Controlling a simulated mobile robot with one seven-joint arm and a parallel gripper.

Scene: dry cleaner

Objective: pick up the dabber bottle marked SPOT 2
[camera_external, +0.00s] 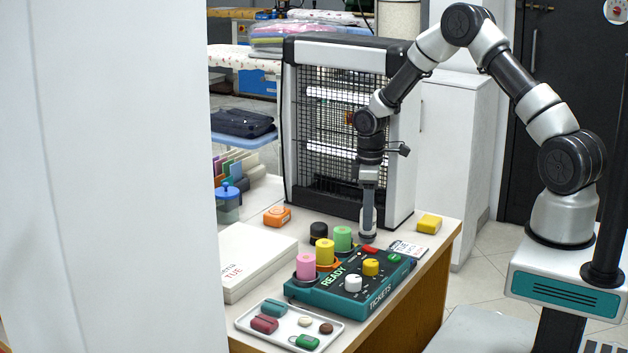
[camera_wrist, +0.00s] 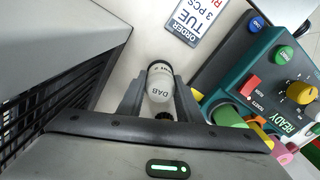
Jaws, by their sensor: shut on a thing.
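A small white bottle (camera_wrist: 159,90) with "DAB" printed on it and a dark band stands between my fingers in the wrist view. Any SPOT number on it is too small or turned away to read. My gripper (camera_wrist: 160,80) is shut on this bottle, one finger on each side. In the external view my gripper (camera_external: 368,186) points straight down at the counter, and the pale bottle (camera_external: 367,222) shows below it, its dark lower end at or near the counter top. I cannot tell whether it touches.
A caged heater (camera_external: 298,140) stands close behind my gripper. The green ticket panel (camera_external: 322,297) with coloured rolls and knobs is in front. A yellow block (camera_external: 429,223) and an order card (camera_wrist: 192,21) lie nearby. A tray (camera_external: 254,319) and white box (camera_external: 258,262) are left.

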